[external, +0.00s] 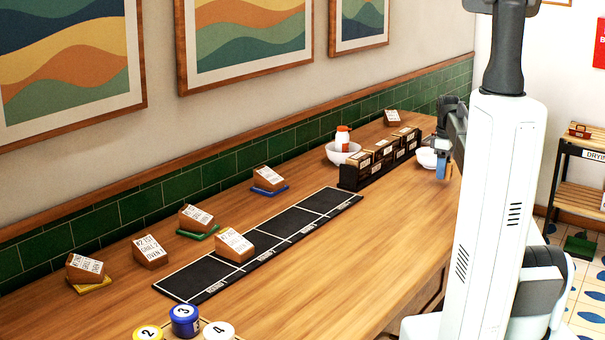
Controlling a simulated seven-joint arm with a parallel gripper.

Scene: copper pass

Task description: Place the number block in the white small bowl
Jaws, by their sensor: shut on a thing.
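The small white bowl (426,158) stands on the wooden counter near its far right end, just left of my gripper and partly behind it. My gripper (441,171) points down beside the bowl, near the counter's right edge. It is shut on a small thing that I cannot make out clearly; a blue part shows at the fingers. I cannot tell whether the held thing is the number block. Numbered round pieces stand at the near end: a yellow 2 (148,333), a blue 3 (184,320) and a white 4 (219,331).
A larger white bowl (334,153) holds an orange-and-white bottle (342,139). A dark rack (349,178) of labelled blocks stands between the bowls. A black sectioned mat (288,222) lies mid-counter. Several labelled brown blocks (150,252) line the wall side. The front counter strip is clear.

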